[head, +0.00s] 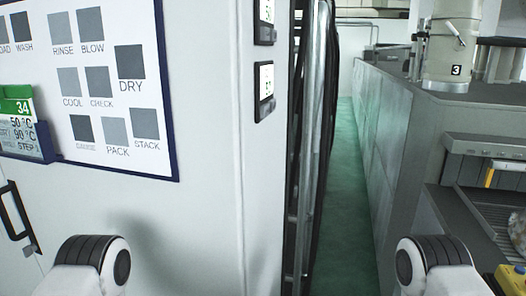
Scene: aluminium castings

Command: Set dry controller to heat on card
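A card (18,107) with a green top sits in a holder on the white cabinet front at the left edge. Two small dark-framed controllers are on the cabinet's narrow side face: a lower one (265,91) and an upper one (265,20), cut by the top edge. Their digits are too small to read surely, and I cannot tell which is the dry controller. Parts of both my arms show at the bottom; neither gripper is in view.
A white board (95,100) with grey labelled squares hangs on the cabinet (200,190). A black handle (18,217) is below it. Pipes and hoses (310,150) run beside the cabinet. A green-floored aisle (345,190) lies between them and a grey bench (400,140).

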